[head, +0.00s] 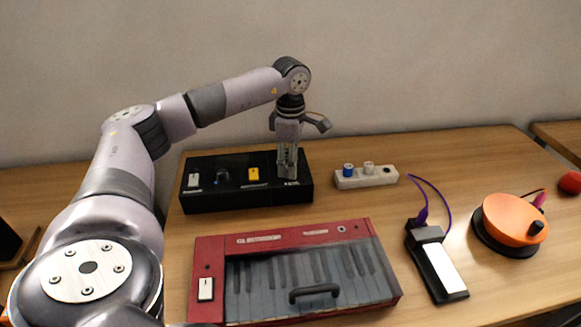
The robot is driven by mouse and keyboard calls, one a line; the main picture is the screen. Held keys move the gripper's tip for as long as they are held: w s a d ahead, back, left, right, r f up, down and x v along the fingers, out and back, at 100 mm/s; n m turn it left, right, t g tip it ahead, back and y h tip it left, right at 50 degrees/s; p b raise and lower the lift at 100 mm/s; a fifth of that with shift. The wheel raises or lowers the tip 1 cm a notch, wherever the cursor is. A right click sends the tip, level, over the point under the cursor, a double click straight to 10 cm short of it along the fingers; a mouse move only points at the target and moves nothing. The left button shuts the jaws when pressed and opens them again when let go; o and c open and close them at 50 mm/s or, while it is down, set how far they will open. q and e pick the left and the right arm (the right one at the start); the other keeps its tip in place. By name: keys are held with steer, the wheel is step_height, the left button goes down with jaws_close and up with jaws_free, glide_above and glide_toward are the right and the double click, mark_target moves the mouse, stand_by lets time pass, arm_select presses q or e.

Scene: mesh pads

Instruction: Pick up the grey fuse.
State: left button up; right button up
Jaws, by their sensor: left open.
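The grey fuse (369,168) stands upright in the pale fuse block (350,183) on the table, right of the black box. A blue fuse (348,170) stands beside it on its left, and a dark round socket (387,170) on its right looks empty. My left gripper (287,175) points down over the right end of the black box, left of the fuse block and apart from both fuses. It is open, with its fingers close together in this view; I see nothing held. Whether the fingertips touch the box is unclear. My right gripper is out of view.
The black box (243,203) carries a white switch, a dark knob and a yellow switch. In front lies a red keyboard (209,254) under a clear lid with a handle. Right are a black-and-white pedal (438,268) with a purple cable, an orange dish (508,222) and a red ball (570,182).

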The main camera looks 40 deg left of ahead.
arm_select(q)
step_height(320, 180, down, 2)
steer(key=shift+b, duration=0.4)
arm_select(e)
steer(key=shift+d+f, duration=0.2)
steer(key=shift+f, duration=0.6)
arm_select(q)
steer(key=shift+r, duration=0.15)
steer(key=shift+c, duration=0.2)
steer(key=c, duration=1)
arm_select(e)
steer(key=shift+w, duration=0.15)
arm_select(q)
steer(key=shift+r+p, duration=4.25)
steer(key=shift+r, duration=7.75)
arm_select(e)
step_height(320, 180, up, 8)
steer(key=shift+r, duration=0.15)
